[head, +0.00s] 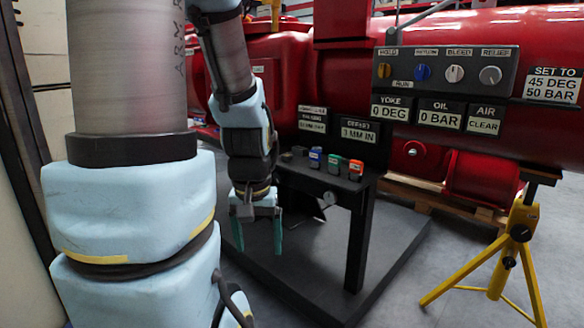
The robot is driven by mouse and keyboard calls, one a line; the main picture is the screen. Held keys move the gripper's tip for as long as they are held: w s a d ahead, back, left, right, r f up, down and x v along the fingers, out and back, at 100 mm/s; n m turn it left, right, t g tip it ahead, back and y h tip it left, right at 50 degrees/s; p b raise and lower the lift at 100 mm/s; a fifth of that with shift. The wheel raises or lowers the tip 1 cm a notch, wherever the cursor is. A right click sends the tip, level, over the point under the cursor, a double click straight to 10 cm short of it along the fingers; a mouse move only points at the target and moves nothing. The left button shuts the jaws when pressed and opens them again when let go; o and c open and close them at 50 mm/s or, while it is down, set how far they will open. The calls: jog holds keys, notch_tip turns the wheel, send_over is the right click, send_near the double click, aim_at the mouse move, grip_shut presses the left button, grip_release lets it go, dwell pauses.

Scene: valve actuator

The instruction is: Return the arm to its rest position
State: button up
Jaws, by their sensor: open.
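My arm hangs down on the left of the head view, with its links in light blue covers. My gripper (258,236) points downward at the left of a small dark table (325,182). Its two teal fingers are apart, with nothing between them. The gripper is clear of the table and above the dark floor plate.
A control panel (446,68) with several knobs is fixed before the red actuator (420,35). A yellow stand (517,240) is at right. The grey floor between is free.

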notch_tip(320, 180, up, 31)
jog(key=p, duration=3)
jog(key=shift+w, duration=0.15)
jog(key=shift+f, duration=0.15)
